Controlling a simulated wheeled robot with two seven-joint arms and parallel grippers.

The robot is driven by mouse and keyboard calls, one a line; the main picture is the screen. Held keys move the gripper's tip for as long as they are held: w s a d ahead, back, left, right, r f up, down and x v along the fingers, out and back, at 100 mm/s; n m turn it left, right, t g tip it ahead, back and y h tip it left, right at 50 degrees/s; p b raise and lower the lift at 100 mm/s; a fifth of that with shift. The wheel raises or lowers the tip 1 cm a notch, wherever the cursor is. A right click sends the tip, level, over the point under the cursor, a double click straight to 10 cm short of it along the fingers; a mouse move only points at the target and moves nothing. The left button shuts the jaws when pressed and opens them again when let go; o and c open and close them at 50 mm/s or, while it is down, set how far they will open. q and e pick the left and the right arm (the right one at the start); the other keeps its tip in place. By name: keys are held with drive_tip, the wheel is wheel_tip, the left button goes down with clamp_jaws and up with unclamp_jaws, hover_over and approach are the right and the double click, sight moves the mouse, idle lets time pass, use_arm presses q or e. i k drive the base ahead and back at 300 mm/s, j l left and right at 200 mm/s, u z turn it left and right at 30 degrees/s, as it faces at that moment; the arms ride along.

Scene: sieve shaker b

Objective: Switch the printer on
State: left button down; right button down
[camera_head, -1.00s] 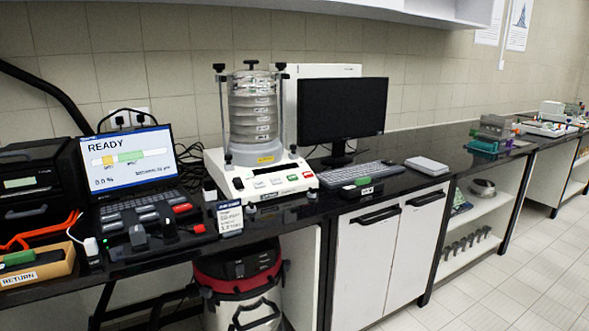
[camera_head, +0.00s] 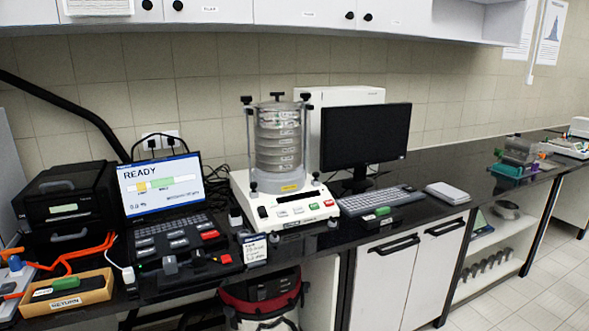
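A black box-shaped machine (camera_head: 68,186) stands at the left of the dark bench and looks like the printer. A small pale panel (camera_head: 57,209) is on its front, and a grey handle-like part shows below it. I cannot make out a power switch or whether the machine is on. Neither of my grippers is in view.
A laptop-like console (camera_head: 160,184) reads READY, right of the black machine. A wooden RETURN tray (camera_head: 72,297) and an orange cable (camera_head: 85,250) lie in front of the machine. A sieve shaker (camera_head: 281,200), monitor (camera_head: 364,135) and keyboard (camera_head: 380,199) stand further right.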

sight(24, 223)
drive_tip(key=u, duration=1.4)
